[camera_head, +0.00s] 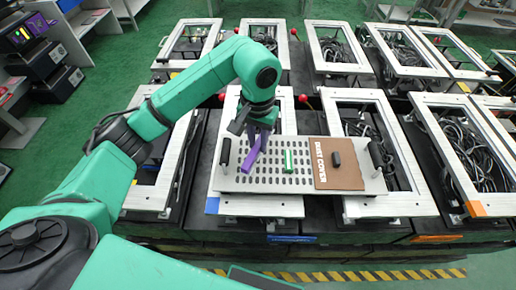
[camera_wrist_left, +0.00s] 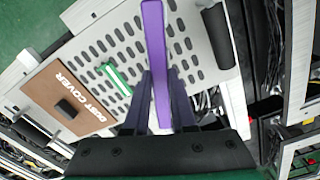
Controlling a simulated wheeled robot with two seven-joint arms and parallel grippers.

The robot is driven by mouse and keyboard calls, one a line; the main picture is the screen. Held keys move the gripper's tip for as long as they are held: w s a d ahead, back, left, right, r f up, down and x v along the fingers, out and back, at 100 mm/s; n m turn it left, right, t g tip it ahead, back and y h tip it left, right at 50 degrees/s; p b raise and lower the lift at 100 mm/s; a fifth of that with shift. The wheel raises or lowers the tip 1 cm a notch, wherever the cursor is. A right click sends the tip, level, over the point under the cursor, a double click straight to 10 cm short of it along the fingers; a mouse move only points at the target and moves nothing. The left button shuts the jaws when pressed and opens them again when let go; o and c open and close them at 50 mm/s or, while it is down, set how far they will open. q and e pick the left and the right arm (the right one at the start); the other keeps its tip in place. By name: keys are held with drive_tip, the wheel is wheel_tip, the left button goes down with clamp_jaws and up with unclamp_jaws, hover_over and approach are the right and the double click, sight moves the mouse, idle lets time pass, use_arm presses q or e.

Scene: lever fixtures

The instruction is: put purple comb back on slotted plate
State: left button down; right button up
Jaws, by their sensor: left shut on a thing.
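The purple comb (camera_head: 251,157) is a long purple bar held in my left gripper (camera_head: 262,132), whose fingers are shut on it. In the head view it slants down over the left half of the slotted plate (camera_head: 240,185). In the left wrist view the purple comb (camera_wrist_left: 155,45) runs up from between the fingertips of my left gripper (camera_wrist_left: 160,95), above the rows of dark slots of the slotted plate (camera_wrist_left: 118,42). I cannot tell whether its lower end touches the plate. My right gripper is out of view.
A green comb (camera_head: 288,161) stands on the plate right of the purple one. A brown "DUST COVER" panel (camera_head: 337,172) with a black knob lies at the plate's right.

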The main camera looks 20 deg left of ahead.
sight(257, 147)
use_arm(q)
drive_tip(key=f, duration=0.1)
drive_tip(key=s+f+p, duration=0.1)
drive_tip(key=f, duration=0.1)
drive_tip(key=shift+f, duration=0.3)
drive_tip(key=c, duration=1.2)
unclamp_jaws()
drive_tip(key=shift+w+f, duration=0.2)
drive_tip(key=o, duration=0.5)
drive_tip(key=shift+c, duration=0.2)
drive_tip(key=shift+r, duration=0.15)
